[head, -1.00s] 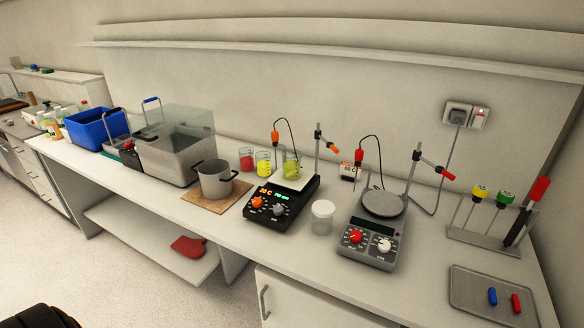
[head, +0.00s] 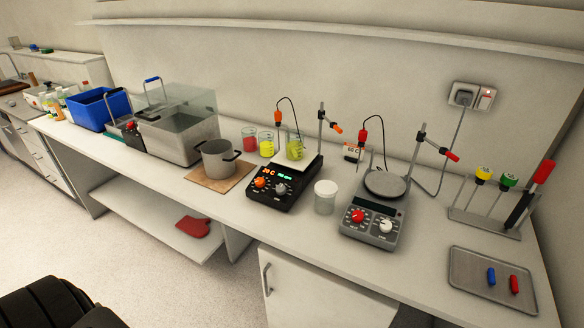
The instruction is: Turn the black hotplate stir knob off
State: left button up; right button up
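The black hotplate (head: 277,195) stands on the bench in the middle of the head view, with a white top plate and a lit display. On its front are an orange knob (head: 260,183) and a grey knob (head: 281,189); which one is the stir knob is too small to read. A beaker of yellow-green liquid (head: 295,149) stands on its top plate. Neither gripper shows. A black part of mine is at the lower left, well apart from the hotplate.
A grey hotplate (head: 371,235) with red and white knobs stands to the right. A lidded jar (head: 325,201) is between the hotplates. A pot (head: 217,162) on a wooden board (head: 203,188) is to the left. A tray (head: 462,296) lies at the right. Floor is free before the bench.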

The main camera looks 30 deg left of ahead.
aim_at(280, 190)
jog(key=u, duration=1.2)
jog(key=k, duration=0.35)
jog(key=z, duration=1.2)
